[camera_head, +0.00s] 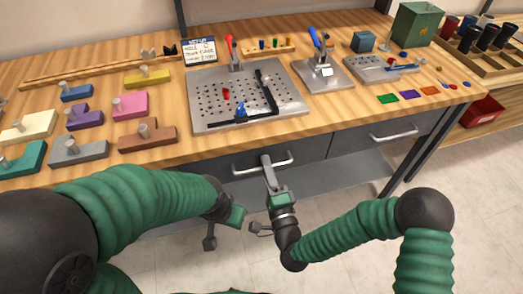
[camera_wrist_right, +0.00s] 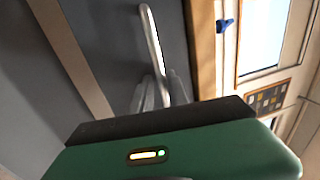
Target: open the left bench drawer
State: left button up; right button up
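The left bench drawer (camera_head: 312,151) is a dark grey front under the wooden bench top, with a silver bar handle (camera_head: 243,170). Its front looks flush under the bench, with no gap seen. My right gripper (camera_head: 266,160) reaches up to this handle, its fingers close together around the bar. In the right wrist view the handle (camera_wrist_right: 152,42) runs down between the two grey fingers (camera_wrist_right: 162,92), which hide its near part. My left gripper (camera_head: 233,236) hangs below and left of it, fingers spread wide and empty.
A second grey drawer with a silver handle (camera_head: 395,134) is to the right. The bench top holds a perforated plate (camera_head: 207,85), coloured blocks (camera_head: 131,104) and a green box (camera_head: 415,24). A red bin (camera_head: 482,112) sits at right. Floor in front is clear.

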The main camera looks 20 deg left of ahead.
jog(key=shift+a, duration=0.15)
jog(key=shift+d+r, duration=0.15)
jog(key=shift+d, duration=0.3)
jog(key=c, duration=0.4)
jog(key=shift+s, duration=0.1)
grip_shut()
jog(key=shift+s+a, duration=0.1)
jog(key=shift+a, duration=0.15)
